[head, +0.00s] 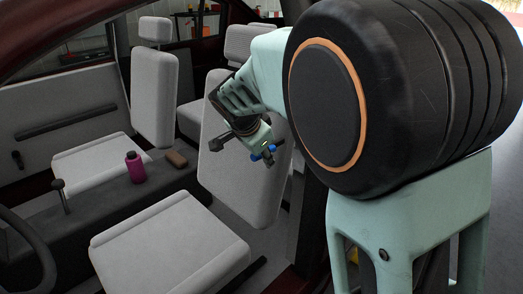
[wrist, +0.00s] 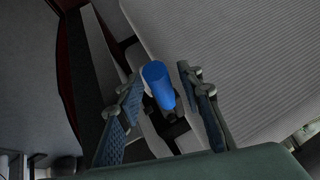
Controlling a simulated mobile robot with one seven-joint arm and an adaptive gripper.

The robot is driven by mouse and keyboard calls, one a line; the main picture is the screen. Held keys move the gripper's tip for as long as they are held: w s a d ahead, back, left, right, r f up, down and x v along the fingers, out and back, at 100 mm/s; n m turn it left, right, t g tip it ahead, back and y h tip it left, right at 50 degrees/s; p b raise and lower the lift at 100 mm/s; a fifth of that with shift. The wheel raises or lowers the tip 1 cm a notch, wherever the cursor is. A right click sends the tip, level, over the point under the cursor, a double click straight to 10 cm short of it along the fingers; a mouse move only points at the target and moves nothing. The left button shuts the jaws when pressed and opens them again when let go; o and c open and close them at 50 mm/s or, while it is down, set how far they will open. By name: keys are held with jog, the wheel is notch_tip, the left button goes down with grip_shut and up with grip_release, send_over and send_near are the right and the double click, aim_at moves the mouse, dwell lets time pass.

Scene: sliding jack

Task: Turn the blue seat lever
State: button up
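The blue seat lever (wrist: 158,82) shows in the wrist view as a short bright blue cylinder on a dark mount at the side of a light grey seat. My gripper (wrist: 160,76) is open, with one finger on each side of the lever in that view. Gaps show between the lever and both fingers; I cannot tell how deep it sits between them.
The near seat cushion (head: 170,250) lies below and left of my gripper. The steering wheel (head: 25,255) is at lower left. The door frame (head: 312,225) is close to my arm.

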jog(key=v, duration=1.2)
